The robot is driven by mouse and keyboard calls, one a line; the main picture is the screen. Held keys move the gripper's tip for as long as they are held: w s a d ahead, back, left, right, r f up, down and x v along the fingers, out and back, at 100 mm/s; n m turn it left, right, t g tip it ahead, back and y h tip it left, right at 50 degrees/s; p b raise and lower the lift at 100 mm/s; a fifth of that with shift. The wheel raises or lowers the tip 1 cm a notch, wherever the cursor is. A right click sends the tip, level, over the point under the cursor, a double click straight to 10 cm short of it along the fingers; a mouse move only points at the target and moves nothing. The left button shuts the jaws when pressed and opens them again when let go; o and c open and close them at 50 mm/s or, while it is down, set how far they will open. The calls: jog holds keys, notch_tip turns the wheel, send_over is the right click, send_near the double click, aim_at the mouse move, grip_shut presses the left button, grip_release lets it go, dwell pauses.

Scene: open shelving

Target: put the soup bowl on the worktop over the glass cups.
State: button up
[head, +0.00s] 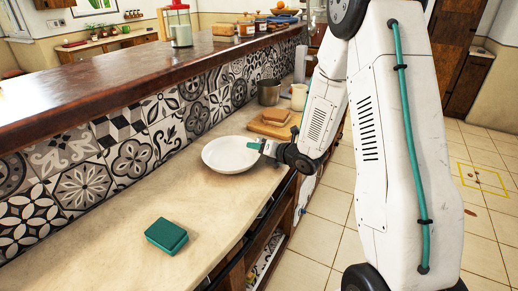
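A white round bowl (228,155) is at the pale worktop (110,220), in front of the patterned tile wall. Whether it rests on the worktop or is slightly raised is unclear. My gripper (262,148), with teal fingers, reaches in from the right and meets the bowl's right rim. The fingers are small and partly overlap the rim, so I cannot tell whether they are closed on it. I cannot make out any glass cups; the open shelves (268,250) below the worktop's front edge show only at a steep angle.
A teal box (166,236) lies on the near worktop. Behind the bowl are a wooden board (272,128) with a brown block, a metal pot (269,92) and a pale cup (299,97). A dark raised ledge (120,75) runs along the left. The near-left worktop is clear.

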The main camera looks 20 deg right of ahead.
jog(key=shift+r, duration=0.15)
jog(key=v, duration=1.1)
jog(key=shift+s, duration=0.15)
jog(key=s+r+m+g+h, duration=0.35)
jog(key=r+m, duration=0.25)
jog(key=m, duration=0.4)
jog(key=s+r+m+g+h, duration=0.2)
jog(key=s+r+m+h, duration=0.3)
jog(key=m, duration=0.4)
jog(key=s+a+r+m+g+y, duration=0.1)
jog(key=s+a+m+g, duration=0.1)
jog(key=s, duration=0.5)
jog(key=s+a+r+m+g, duration=0.2)
jog(key=s+a+m, duration=0.2)
jog(key=s+m, duration=0.2)
jog(key=s+a+r+m+g+y, duration=0.1)
jog(key=s+a+m, duration=0.3)
jog(key=s, duration=0.4)
jog(key=shift+r+m+g+y, duration=0.35)
jog(key=shift+r+m+g, duration=0.3)
jog(key=shift+g, duration=0.2)
